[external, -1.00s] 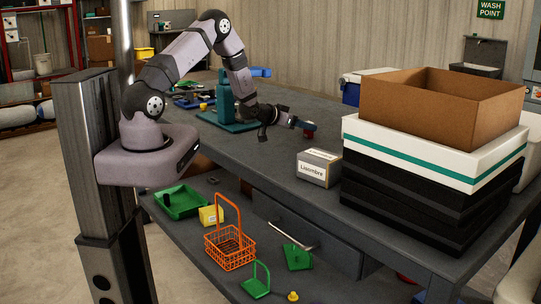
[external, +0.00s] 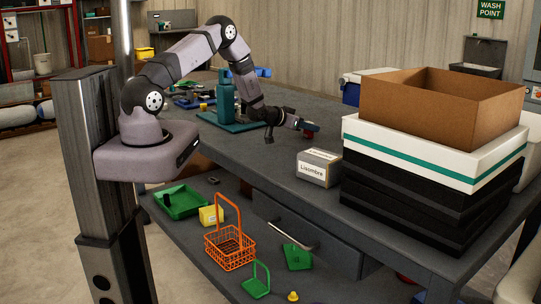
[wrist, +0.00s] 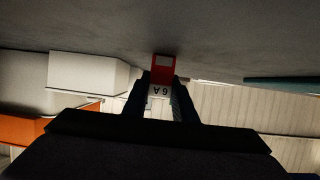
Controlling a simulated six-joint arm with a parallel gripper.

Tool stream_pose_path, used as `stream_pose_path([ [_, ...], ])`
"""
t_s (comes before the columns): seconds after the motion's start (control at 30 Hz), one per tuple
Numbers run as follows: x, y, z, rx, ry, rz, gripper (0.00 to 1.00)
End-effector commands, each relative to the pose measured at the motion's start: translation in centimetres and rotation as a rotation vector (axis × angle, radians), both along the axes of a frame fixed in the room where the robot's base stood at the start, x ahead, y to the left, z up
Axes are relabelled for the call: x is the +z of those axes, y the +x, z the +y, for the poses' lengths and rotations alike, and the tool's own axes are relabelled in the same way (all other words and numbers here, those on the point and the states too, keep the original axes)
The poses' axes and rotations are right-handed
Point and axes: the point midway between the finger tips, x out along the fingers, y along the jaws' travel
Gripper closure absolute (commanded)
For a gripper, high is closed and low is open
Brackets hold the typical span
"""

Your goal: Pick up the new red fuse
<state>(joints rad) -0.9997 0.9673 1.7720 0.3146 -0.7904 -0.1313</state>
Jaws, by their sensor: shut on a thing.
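The red fuse (wrist: 163,68) is between my gripper's two dark fingers in the wrist view. It has a red body and a pale part marked "6A", which reads upside down. My gripper (wrist: 160,92) is shut on it. In the external view my gripper (external: 304,126) is low over the grey bench, and the fuse (external: 309,134) shows as a small red spot at its tip. I cannot tell whether the fuse still touches the bench.
A small grey-white box labelled "Lisombre" (external: 319,168) stands right of my gripper. Beyond it are stacked black cases (external: 415,205), a white box (external: 430,150) and a cardboard box (external: 435,105). Bench in front is clear.

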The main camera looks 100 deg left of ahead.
Motion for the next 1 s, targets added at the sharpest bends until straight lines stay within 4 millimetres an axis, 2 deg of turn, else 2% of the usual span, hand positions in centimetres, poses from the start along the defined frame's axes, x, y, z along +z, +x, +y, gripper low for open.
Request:
stream_pose_path([
  [0.27, 0.4, 0.0, 0.0, 0.000, 0.001, -0.001, 0.98],
  [0.47, 1.7, 0.1, 0.1, -0.001, 0.004, -0.002, 0.98],
  [1.0, 9.0, 0.0, 0.1, 0.000, 0.003, -0.002, 0.98],
])
